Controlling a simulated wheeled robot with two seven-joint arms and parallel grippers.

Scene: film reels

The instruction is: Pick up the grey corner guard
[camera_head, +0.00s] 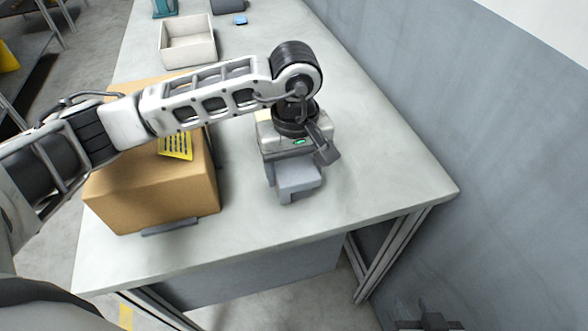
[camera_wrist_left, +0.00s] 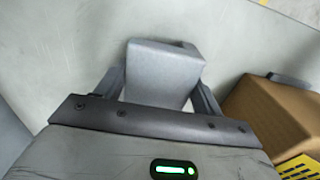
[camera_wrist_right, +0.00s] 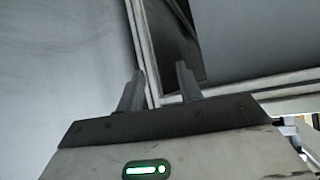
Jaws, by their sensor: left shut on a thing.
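The grey corner guard (camera_head: 298,178) is at the table's middle right in the head view, just below my left gripper (camera_head: 285,170). In the left wrist view the corner guard (camera_wrist_left: 160,72) sits between the two fingers of my left gripper (camera_wrist_left: 162,88), which is shut on it. Its lower part is hidden behind the gripper body. I cannot tell whether it touches the table. My right gripper (camera_wrist_right: 160,85) is open and empty, with its fingers apart, near a grey wall and a table frame; in the head view it shows only partly at the bottom right (camera_head: 428,322).
A cardboard box (camera_head: 150,205) with a yellow label (camera_head: 176,146) stands left of the guard. A grey piece (camera_head: 169,228) lies at the box's front. A white bin (camera_head: 188,42) and a small blue item (camera_head: 240,20) are farther back. The table's right side (camera_head: 395,165) is clear, beside a wall.

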